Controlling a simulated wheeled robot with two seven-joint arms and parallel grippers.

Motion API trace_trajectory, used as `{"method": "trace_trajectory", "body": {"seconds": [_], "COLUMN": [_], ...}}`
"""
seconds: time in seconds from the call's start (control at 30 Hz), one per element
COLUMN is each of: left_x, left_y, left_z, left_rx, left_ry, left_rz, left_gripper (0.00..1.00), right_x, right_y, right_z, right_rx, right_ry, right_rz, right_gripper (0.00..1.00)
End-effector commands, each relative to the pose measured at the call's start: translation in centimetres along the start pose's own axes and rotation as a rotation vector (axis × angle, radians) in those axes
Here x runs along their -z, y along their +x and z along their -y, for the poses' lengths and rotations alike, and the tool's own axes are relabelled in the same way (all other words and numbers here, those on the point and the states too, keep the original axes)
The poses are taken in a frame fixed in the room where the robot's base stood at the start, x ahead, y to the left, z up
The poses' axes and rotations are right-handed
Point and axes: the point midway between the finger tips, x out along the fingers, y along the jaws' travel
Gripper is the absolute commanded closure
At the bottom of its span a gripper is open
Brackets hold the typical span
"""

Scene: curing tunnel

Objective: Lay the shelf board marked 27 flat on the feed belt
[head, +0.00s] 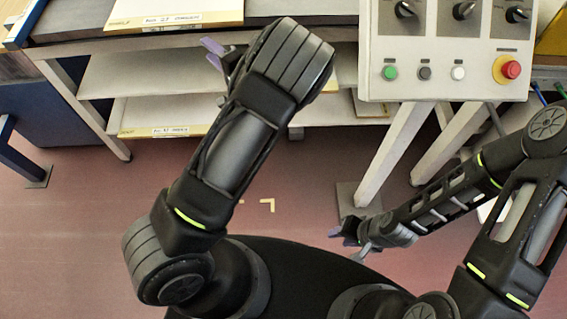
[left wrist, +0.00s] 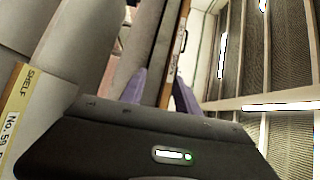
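A pale shelf board (head: 210,8) with a yellow front edge lies at the top of the head view; its small label seems to read 27. It appears flat on a dark grey surface (head: 78,16) that looks like the feed belt; its far part is out of frame. My left gripper (head: 214,53) is just below and in front of this board, its purple fingers apart. In the left wrist view the fingers (left wrist: 160,92) stand apart, with a wooden edge beyond the gap. My right gripper (head: 352,234) is low over the floor, empty, its fingers seemingly apart.
Below the dark surface, a rack holds more boards, one with a label (head: 170,131). A control box (head: 447,50) with knobs and a red button (head: 510,69) stands right of my left gripper. Grey legs (head: 395,150) rise below it.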

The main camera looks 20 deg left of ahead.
Motion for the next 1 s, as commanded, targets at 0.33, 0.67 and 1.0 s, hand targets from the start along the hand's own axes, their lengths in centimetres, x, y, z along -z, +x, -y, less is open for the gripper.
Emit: {"method": "trace_trajectory", "body": {"seconds": [0.33, 0.67, 1.0], "left_x": [-5.1, -9.9, -10.7], "left_y": [-11.2, -37.1, -41.3], "left_z": [-23.4, -29.4, -28.2], "left_rx": [-0.8, -1.668, -1.788], "left_ry": [-0.343, -0.651, -0.663], "left_rz": [-0.046, 0.367, 0.466], "left_gripper": [0.62, 0.62, 0.62], "right_x": [0.0, 0.0, 0.0], "right_y": [0.0, 0.0, 0.0], "right_z": [0.0, 0.0, 0.0], "right_rx": [0.0, 0.0, 0.0], "right_ry": [0.0, 0.0, 0.0], "right_rz": [0.0, 0.0, 0.0], "right_gripper": [0.64, 0.64, 0.64]}}
